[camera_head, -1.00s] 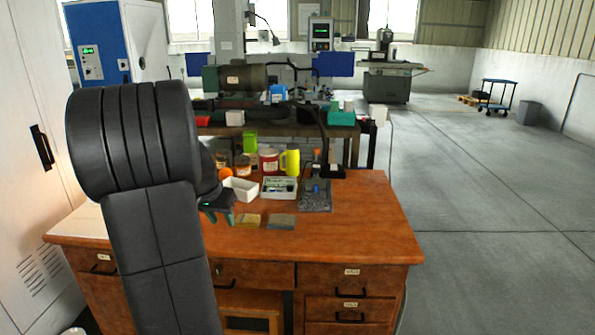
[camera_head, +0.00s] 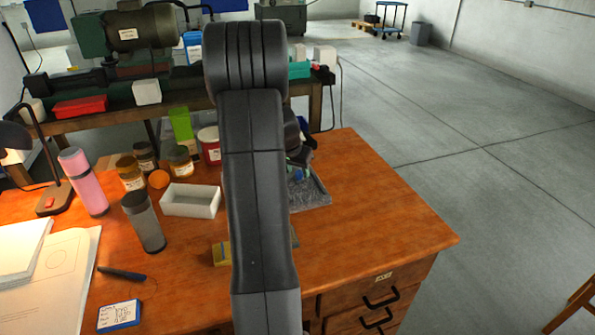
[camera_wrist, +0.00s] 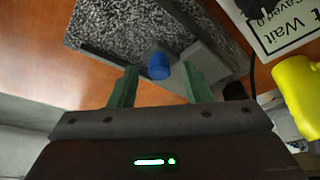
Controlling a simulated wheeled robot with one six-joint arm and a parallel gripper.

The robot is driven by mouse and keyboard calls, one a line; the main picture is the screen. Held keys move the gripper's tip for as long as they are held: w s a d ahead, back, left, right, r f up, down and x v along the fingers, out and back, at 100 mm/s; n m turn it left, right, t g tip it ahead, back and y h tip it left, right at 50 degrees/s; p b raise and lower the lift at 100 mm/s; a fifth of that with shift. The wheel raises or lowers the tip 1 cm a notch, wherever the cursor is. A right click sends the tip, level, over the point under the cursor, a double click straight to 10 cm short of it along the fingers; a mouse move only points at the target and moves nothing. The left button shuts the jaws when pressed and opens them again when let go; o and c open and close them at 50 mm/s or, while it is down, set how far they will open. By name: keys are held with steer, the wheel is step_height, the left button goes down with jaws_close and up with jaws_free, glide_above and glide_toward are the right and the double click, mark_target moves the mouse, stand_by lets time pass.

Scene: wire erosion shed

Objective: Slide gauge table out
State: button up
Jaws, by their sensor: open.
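The gauge table is a speckled grey plate (camera_head: 318,196) on the wooden desk, partly hidden behind my arm in the head view. In the wrist view its speckled surface (camera_wrist: 145,25) fills the upper middle, with a grey block or rail along its right side and a blue knob (camera_wrist: 159,66) at its near edge. My gripper (camera_wrist: 157,80) is open, with one green finger on each side of the knob in the picture. I cannot tell whether the fingers touch it. In the head view my gripper (camera_head: 301,158) is low over the plate, mostly hidden by my arm.
On the desk (camera_head: 375,205) left of my arm are a white tray (camera_head: 190,212), a grey bottle (camera_head: 143,222), a pink bottle (camera_head: 84,183) and jars. A yellow object (camera_wrist: 297,95) lies right of my gripper in the wrist view. The desk's right side is clear.

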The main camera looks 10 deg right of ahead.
steer(key=shift+w+d+f, duration=0.2)
steer(key=shift+w+f, duration=0.1)
steer(key=shift+f, duration=0.05)
jaws_close()
steer(key=s+b, duration=0.1)
steer(key=s, duration=0.2)
steer(key=s+d+b, duration=0.1)
steer(key=s, duration=0.2)
steer(key=s+b, duration=0.2)
steer(key=s, duration=0.1)
steer(key=shift+s+d, duration=0.35)
steer(key=shift+d, duration=0.05)
jaws_free()
steer(key=shift+s, duration=0.1)
